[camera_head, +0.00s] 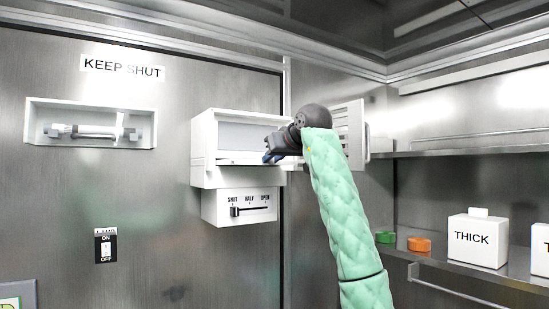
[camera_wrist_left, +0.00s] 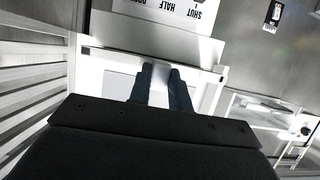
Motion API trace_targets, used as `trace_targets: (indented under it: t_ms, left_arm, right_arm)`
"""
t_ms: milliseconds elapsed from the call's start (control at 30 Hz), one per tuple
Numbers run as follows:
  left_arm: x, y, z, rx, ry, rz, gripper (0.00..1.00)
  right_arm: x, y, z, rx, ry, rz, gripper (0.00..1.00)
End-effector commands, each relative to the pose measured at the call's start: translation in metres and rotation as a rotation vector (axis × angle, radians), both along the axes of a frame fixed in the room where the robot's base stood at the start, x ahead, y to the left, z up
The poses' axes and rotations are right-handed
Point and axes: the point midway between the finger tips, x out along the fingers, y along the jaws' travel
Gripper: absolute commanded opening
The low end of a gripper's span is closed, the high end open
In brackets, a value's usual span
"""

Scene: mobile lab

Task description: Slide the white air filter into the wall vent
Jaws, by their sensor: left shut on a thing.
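The wall vent (camera_head: 203,150) is a white box on the metal wall, with its louvred cover (camera_head: 351,128) swung open to the right. My left gripper (camera_head: 271,156) is at the right part of the vent's open front. In the left wrist view its two dark fingers (camera_wrist_left: 161,88) are shut on a pale piece between them, which looks like part of the white air filter (camera_wrist_left: 160,74). A pale flat panel shows inside the vent opening; I cannot tell how deep the filter sits. My gripper and wrist hide the opening's right side. My right gripper is not in view.
Below the vent is a SHUT/HALF/OPEN slider panel (camera_head: 240,206). A recessed handle (camera_head: 92,132) and an ON/OFF switch (camera_head: 106,246) are on the left wall. A shelf at right holds a THICK box (camera_head: 478,240), a green piece (camera_head: 386,238) and an orange piece (camera_head: 419,244).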

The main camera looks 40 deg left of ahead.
Motion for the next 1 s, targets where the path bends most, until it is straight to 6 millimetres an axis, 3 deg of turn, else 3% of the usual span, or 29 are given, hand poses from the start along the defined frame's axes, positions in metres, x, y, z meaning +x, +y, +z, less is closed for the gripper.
trace_targets:
  t_ms: [1000]
  left_arm:
    - [0.007,0.019,0.001,0.001,-0.001,0.000,0.00]
  right_arm:
    - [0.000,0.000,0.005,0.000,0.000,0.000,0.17]
